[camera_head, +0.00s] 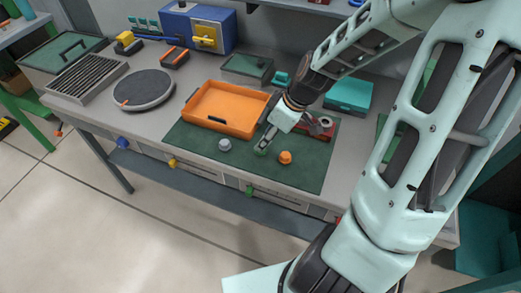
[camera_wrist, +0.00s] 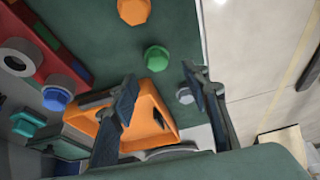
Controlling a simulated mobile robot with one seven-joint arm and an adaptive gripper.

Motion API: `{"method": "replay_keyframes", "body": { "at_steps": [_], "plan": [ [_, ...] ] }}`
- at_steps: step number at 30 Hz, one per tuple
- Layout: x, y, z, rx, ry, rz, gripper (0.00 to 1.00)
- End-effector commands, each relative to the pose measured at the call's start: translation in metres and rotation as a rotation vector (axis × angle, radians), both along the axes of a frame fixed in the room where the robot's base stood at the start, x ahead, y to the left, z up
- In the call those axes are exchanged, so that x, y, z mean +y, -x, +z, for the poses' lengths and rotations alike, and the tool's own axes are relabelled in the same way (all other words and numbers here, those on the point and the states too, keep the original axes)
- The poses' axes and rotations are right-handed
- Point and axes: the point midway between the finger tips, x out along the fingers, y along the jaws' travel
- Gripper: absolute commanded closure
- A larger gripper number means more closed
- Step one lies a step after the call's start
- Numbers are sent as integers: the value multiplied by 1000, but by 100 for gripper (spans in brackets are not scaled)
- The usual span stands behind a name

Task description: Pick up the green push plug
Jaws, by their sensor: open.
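The green push plug (camera_wrist: 157,58) stands on the dark green mat (camera_wrist: 185,30), seen in the wrist view just beyond and between my fingertips. My gripper (camera_wrist: 160,78) is open and empty, its two fingers apart, pointing down at the mat. In the head view my gripper (camera_head: 266,143) is low over the mat, right above the green plug (camera_head: 261,152), which it partly hides. I cannot tell the exact height of the fingertips over the plug.
An orange plug (camera_head: 285,157) stands to the right and a grey plug (camera_head: 224,145) to the left. An orange tray (camera_head: 213,120) lies behind them. A red block (camera_head: 326,133) is close behind my gripper; a blue plug (camera_wrist: 56,98) is near it. The mat's front edge is clear.

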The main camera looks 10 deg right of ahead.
Motion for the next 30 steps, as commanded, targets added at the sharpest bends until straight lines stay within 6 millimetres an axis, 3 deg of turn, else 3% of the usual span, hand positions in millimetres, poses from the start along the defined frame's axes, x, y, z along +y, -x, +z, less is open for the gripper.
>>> {"method": "replay_keyframes", "body": {
  "at_steps": [10,19,30],
  "plan": [
    [7,-7,-23,1,-1,2,57],
    [17,-17,-57,2,-1,0,57],
    [18,-19,-63,-1,1,-2,59]
  ]
}}
